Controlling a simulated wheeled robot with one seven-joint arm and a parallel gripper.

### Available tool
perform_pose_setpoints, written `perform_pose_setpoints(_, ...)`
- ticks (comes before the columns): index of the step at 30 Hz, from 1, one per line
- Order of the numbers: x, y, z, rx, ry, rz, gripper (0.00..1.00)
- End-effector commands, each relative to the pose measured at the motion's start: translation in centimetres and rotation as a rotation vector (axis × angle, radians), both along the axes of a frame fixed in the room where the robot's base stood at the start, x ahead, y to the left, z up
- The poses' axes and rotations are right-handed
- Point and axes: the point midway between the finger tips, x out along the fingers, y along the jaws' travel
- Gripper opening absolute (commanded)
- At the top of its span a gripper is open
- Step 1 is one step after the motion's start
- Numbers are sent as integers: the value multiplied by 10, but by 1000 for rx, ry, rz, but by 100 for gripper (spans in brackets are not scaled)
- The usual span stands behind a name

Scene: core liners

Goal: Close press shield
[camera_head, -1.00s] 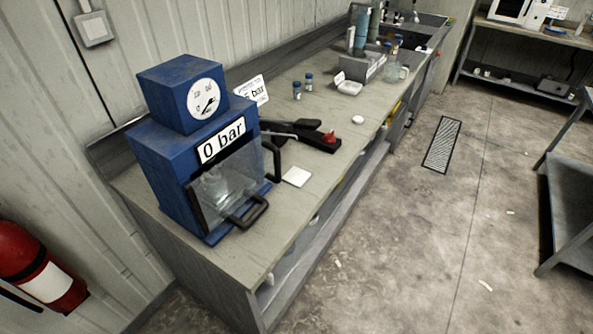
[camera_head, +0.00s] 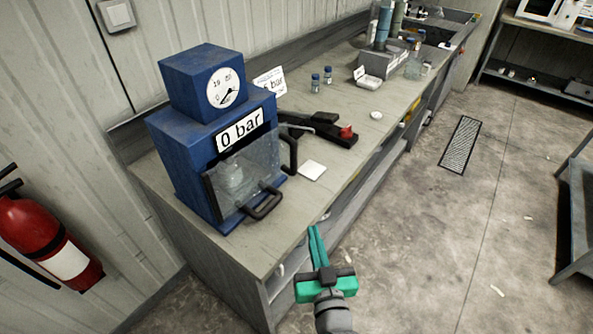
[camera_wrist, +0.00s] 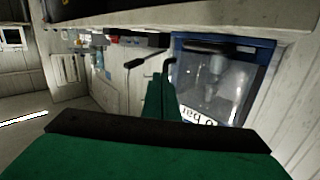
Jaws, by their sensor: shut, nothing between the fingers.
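The blue press (camera_head: 178,165) stands on the near end of the bench, with a "0 bar" label on its front. Its clear shield (camera_head: 238,180) is in front of the press opening, with a black handle (camera_head: 264,204) low on it. I cannot tell how far the shield stands off the body. In the wrist view the press appears upside down, with the shield (camera_wrist: 215,82) at right. My green gripper (camera_head: 314,232) is shut and empty, beyond the bench's front edge, right of and apart from the handle. Its fingers also show in the wrist view (camera_wrist: 161,85).
A black lever (camera_head: 318,127) with a red part and a white square (camera_head: 312,170) lie right of the press. Small bottles (camera_head: 321,78) stand farther back. A red extinguisher (camera_head: 45,240) hangs at left.

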Motion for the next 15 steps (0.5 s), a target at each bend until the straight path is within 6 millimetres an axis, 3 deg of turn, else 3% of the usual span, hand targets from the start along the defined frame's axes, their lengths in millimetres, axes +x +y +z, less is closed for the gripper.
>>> perform_pose_setpoints(1, 10, -1, 16, -8, -22, 19, 0)
perform_pose_setpoints(6, 26, 2, 48, -36, -60, 80, 0)
perform_pose_setpoints(15, 42, 10, 62, -50, -76, 117, 0)
